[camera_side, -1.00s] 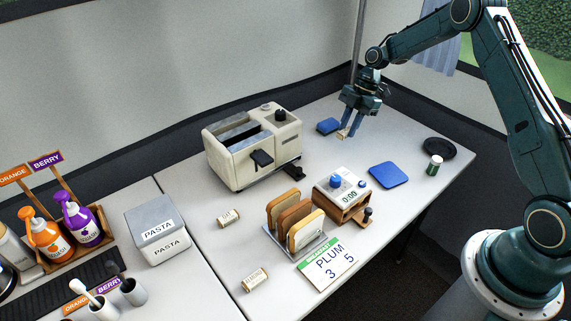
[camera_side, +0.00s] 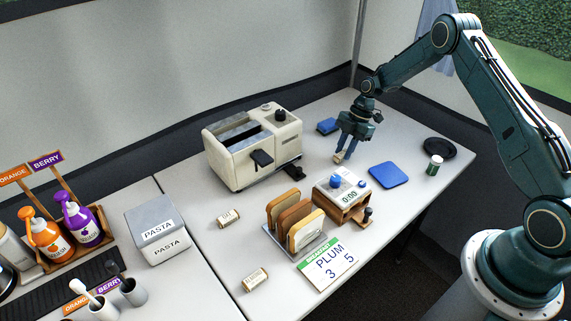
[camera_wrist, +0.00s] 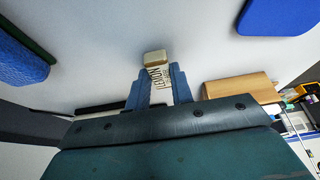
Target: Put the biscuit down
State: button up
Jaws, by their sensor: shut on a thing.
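My gripper (camera_side: 343,153) is shut on a small cream biscuit (camera_side: 338,158). In the wrist view the biscuit (camera_wrist: 156,72) sits between the blue fingertips (camera_wrist: 160,84), with dark lettering that reads LEMON. It is low over the white table, between the toaster and the larger blue mat (camera_side: 389,175). I cannot tell whether it touches the table. A second, smaller blue pad (camera_side: 327,126) lies behind the gripper. In the wrist view one blue pad (camera_wrist: 280,15) shows at top right and another (camera_wrist: 20,58) at left.
The cream toaster (camera_side: 255,148) stands left of my gripper. A dark plate (camera_side: 440,148) and green-labelled tin (camera_side: 434,165) are at right. Two labelled cylinders (camera_side: 228,218) (camera_side: 255,280) lie at front left.

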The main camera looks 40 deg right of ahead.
jog(key=shift+f, duration=0.3)
jog(key=shift+f, duration=0.15)
jog(key=o, duration=0.9)
jog(key=shift+o, duration=0.2)
jog(key=v, duration=1.2)
jog(key=shift+r, duration=0.25)
